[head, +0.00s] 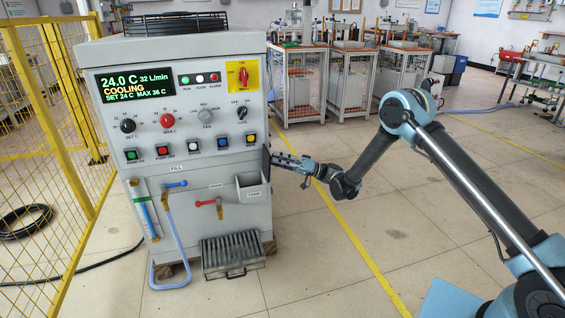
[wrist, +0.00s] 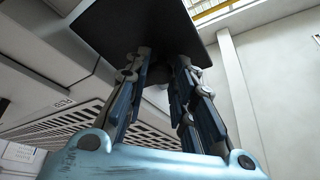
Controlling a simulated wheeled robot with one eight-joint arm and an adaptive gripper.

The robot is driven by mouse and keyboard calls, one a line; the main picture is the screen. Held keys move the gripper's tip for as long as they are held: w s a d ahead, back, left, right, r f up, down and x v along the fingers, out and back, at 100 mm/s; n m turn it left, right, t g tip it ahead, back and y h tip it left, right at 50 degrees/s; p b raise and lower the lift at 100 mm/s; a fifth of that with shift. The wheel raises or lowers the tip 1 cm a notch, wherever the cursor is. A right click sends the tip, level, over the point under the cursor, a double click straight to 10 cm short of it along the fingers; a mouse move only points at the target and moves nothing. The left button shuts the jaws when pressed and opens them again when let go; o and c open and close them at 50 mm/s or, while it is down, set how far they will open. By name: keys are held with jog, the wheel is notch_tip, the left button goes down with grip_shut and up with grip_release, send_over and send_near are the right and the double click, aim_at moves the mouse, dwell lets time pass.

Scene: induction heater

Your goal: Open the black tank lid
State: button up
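The black tank lid (head: 266,163) shows as a narrow dark panel at the right edge of the machine's front, beside the grey bin. In the wrist view a flat dark square plate (wrist: 120,25), which looks like the same lid, spans the top. My gripper (head: 276,161) reaches to the lid from the right. In the wrist view its two fingers (wrist: 160,62) stand apart with their tips at the plate's face. A dark shape lies between them; whether they press on it is unclear. The lid's hinge is not visible.
The grey machine (head: 225,140) carries a display, knobs and several buttons. A grey bin (head: 250,187), a red-handled valve (head: 207,203) and a blue pipe (head: 172,235) sit on its front. A yellow fence (head: 60,120) stands at left. Floor right of the machine is clear.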

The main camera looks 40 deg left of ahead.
jog(key=shift+o, duration=1.4)
jog(key=shift+d, duration=0.1)
jog(key=v, duration=1.2)
